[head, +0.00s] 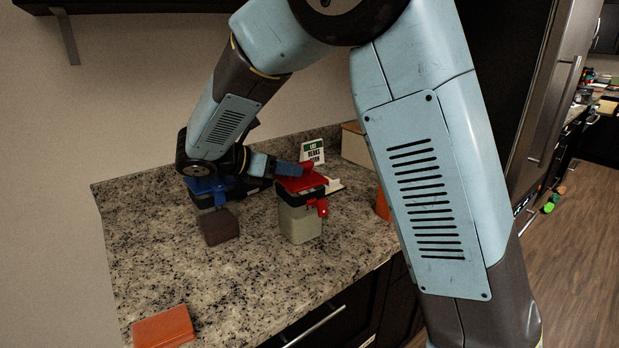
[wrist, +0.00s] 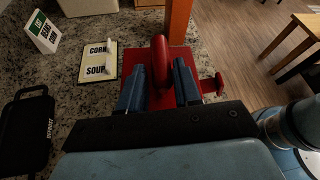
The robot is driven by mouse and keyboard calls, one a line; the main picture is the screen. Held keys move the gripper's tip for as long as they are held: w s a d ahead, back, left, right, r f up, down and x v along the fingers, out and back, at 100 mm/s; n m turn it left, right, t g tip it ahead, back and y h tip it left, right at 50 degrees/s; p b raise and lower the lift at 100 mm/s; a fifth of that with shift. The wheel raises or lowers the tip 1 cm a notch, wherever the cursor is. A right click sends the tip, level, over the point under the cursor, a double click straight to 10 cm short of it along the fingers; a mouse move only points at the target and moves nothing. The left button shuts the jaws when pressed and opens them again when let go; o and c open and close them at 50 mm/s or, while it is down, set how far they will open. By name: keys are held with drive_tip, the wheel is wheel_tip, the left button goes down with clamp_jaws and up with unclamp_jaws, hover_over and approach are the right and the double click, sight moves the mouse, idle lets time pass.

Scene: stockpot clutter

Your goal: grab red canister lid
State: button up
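The red canister lid (head: 303,184) sits on a pale grey-green canister (head: 299,222) on the granite counter. A red clasp hangs on its front side. In the wrist view the lid (wrist: 190,62) lies below my gripper, with its upright red handle (wrist: 160,58) between the two blue fingers. My gripper (wrist: 159,84) is open, and a gap shows on each side of the handle. In the head view my gripper (head: 288,169) reaches in over the lid from the left. The canister body is hidden in the wrist view.
A blue-lidded container (head: 205,187) and a dark brown block (head: 218,227) stand left of the canister. An orange block (head: 163,327) lies at the front.

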clamp_jaws()
